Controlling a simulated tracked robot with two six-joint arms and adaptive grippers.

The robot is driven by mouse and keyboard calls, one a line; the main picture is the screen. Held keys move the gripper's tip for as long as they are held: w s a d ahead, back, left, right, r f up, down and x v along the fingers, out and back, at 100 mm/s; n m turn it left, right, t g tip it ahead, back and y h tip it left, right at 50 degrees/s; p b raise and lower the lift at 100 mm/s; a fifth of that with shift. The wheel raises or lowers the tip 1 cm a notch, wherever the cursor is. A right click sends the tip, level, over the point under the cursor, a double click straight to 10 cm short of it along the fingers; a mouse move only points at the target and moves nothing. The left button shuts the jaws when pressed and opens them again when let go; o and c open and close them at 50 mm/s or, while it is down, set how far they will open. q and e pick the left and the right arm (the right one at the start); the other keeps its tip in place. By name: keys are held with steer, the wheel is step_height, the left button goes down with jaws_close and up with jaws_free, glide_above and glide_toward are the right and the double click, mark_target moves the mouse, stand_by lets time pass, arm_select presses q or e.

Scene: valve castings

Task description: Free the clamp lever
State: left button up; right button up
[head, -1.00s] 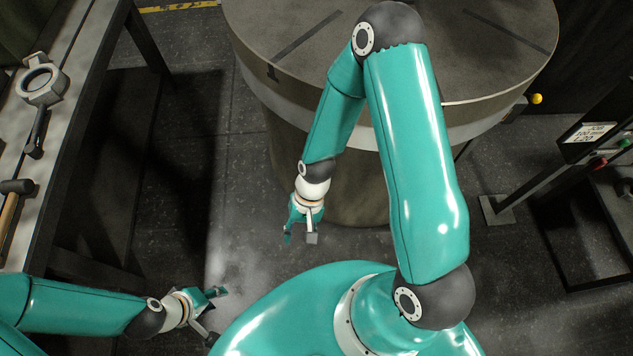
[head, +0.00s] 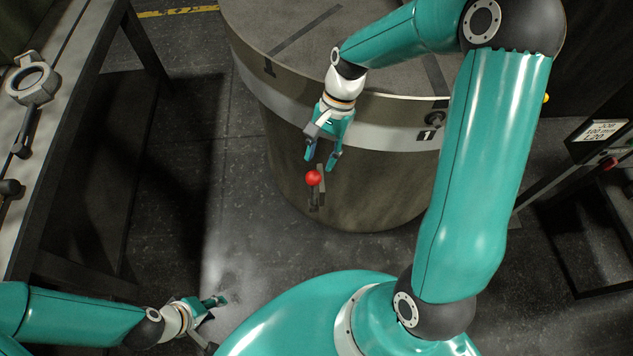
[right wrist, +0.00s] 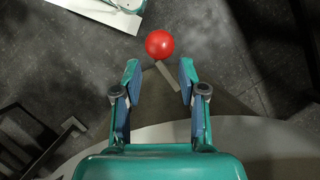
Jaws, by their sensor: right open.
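The clamp lever (head: 321,178) is a grey bar with a red ball knob (head: 314,178) on the side of a large round drum. In the right wrist view the red knob (right wrist: 160,44) lies just beyond my fingertips, roughly midway between them, with the grey lever bar (right wrist: 167,75) running back from it. My right gripper (head: 322,160) is open and empty, just above the knob in the head view; I see no contact. It also shows in the right wrist view (right wrist: 158,72). My left gripper (head: 214,322) is low at the left, away from the lever; its fingers are too small to judge.
A bench (head: 50,150) at left carries a ring-headed casting (head: 33,80). A stand with a sign (head: 600,130) is at right. The floor between bench and drum is clear.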

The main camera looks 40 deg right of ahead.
glide_above(314, 198)
step_height(314, 198, down, 10)
jaws_close()
stand_by(0.3)
